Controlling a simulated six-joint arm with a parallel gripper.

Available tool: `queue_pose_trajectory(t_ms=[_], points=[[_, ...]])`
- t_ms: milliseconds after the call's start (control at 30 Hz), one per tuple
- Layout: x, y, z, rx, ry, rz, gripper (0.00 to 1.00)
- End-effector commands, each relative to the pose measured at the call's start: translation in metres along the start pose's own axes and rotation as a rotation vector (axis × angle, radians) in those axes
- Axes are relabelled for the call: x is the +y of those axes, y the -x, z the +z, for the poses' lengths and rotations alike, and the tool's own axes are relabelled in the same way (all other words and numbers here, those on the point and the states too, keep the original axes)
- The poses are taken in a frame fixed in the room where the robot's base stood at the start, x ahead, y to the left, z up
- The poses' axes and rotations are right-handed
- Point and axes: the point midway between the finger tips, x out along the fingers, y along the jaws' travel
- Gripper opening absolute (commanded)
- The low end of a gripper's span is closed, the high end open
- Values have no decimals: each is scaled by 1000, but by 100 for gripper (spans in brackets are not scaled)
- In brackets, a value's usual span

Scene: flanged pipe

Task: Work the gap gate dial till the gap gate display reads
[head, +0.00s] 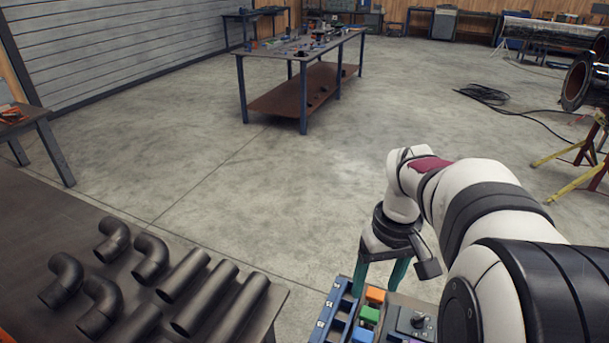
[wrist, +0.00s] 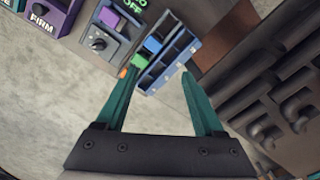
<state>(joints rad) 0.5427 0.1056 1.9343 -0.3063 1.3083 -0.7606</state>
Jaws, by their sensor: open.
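My gripper (head: 375,280) has two teal fingers, apart and empty, pointing down at the near bench in the head view; it also shows in the wrist view (wrist: 157,70). A grey control box with a dark dial (head: 418,320) stands right of the fingers. In the wrist view a box with a dial (wrist: 98,43) sits beyond the left finger, with a display (wrist: 132,5) reading OFF in green. A second box at the upper left has a display (wrist: 41,26) reading FIRM and a dark knob (wrist: 39,9). I cannot tell which dial or display is the gap gate one.
A blue compartment rack (wrist: 170,58) lies near the fingertips, with green and blue blocks beside it. Dark pipe elbows and straight pipes (head: 205,295) lie on a dark table at the left. A workbench (head: 300,50) stands farther off. The floor between is clear.

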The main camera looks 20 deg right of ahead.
Motion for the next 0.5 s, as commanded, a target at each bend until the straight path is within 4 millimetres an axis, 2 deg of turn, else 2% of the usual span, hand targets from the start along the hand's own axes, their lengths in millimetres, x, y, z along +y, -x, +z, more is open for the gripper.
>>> queue_pose_trajectory(t_ms=[33, 100, 200, 267, 367, 500], points=[[46, -10, -15, -8, 30, 13, 70], [99, -23, -26, -11, 95, 32, 70], [144, -35, -28, -16, 154, 48, 70], [154, -38, -28, -17, 170, 52, 70], [154, -40, -28, -18, 176, 52, 70], [154, -63, -28, -20, 175, 49, 70]])
